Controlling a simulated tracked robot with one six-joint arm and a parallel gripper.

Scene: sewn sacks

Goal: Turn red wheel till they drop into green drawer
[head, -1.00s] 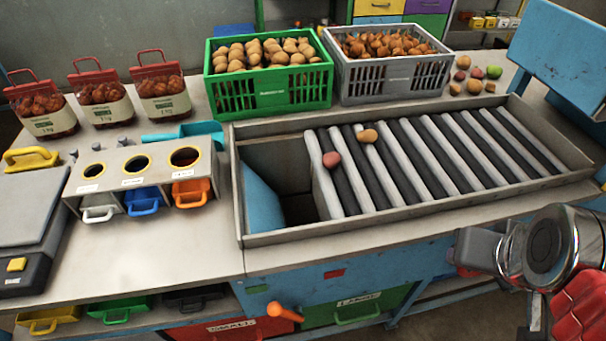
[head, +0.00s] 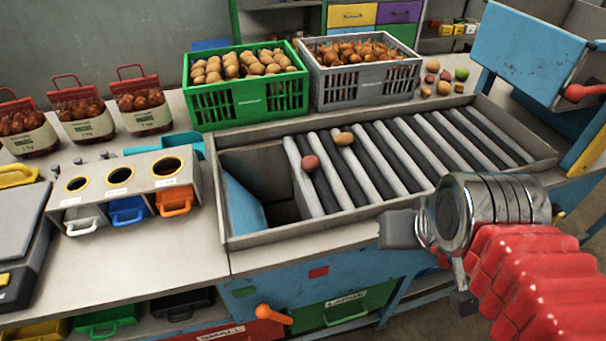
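Two potatoes lie on the roller bed (head: 455,148): a reddish one (head: 310,163) near its left end and a yellow-brown one (head: 344,139) just up and right. The chute opening left of the rollers shows no potato. The green drawer (head: 345,313), with a white label, is under the bench front. My gripper (head: 400,230) is in front of the bench's right front edge, apart from the potatoes. Its grey finger parts show, but the gap between them does not. A bit of red shows behind it; I cannot tell whether this is the wheel. No whole red wheel is visible.
A green crate (head: 195,108) of potatoes and a grey crate (head: 318,85) of onions stand behind the rollers. Filled net bags (head: 85,118) and a three-hole gauge box (head: 120,190) are left. An orange lever (head: 272,313) sticks out in front. A blue hopper (head: 525,55) stands right.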

